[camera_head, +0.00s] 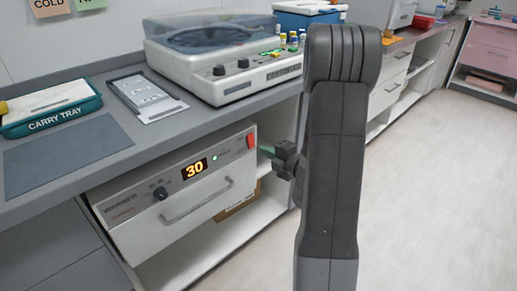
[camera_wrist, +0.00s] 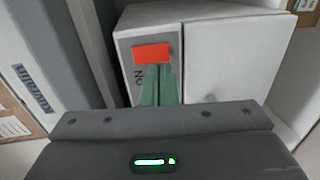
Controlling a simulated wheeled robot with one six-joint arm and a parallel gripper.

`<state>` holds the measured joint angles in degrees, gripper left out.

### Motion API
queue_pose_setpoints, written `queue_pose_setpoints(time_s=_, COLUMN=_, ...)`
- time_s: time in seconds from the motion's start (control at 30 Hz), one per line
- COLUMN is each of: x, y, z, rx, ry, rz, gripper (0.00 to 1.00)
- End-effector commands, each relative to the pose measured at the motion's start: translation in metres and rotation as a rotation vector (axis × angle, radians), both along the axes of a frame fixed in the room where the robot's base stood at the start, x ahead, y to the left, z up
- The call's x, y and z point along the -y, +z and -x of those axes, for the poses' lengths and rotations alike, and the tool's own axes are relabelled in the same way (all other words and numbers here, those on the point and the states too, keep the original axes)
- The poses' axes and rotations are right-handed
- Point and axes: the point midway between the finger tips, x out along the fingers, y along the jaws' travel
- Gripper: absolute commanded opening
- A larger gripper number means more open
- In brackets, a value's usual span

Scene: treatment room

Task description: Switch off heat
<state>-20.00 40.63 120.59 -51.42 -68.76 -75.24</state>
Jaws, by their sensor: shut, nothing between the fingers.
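The warmer (camera_head: 170,190) is a white drawer unit under the grey counter. Its display (camera_head: 194,170) reads 30 in orange, and a small green light (camera_head: 214,157) is lit beside it. The red switch (camera_head: 250,141) is at the panel's right end; in the wrist view the red switch (camera_wrist: 150,53) is fully visible. My gripper (camera_head: 266,150) is shut and empty, its green fingers just right of the switch. In the wrist view the fingertips (camera_wrist: 157,72) appear just below the switch; contact cannot be told.
The counter overhangs the warmer. On it are a carry tray (camera_head: 50,118), a grey panel device (camera_head: 141,94) and a machine with a clear lid (camera_head: 222,65). A drawer handle (camera_head: 197,201) sticks out below the display. The floor (camera_head: 430,190) at right is clear.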

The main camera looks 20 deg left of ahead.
Motion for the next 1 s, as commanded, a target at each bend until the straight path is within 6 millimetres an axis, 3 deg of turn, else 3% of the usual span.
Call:
queue_pose_setpoints(time_s=0.1, x=-0.019, y=-0.004, z=-0.007, rx=0.000, ry=0.003, rz=0.000, gripper=0.00)
queue_pose_setpoints(time_s=0.3, x=-0.036, y=-0.007, z=-0.014, rx=-0.001, ry=0.001, rz=0.001, gripper=0.00)
queue_pose_setpoints(time_s=1.0, x=-0.043, y=-0.016, z=-0.018, rx=0.019, ry=-0.001, rz=-0.046, gripper=0.00)
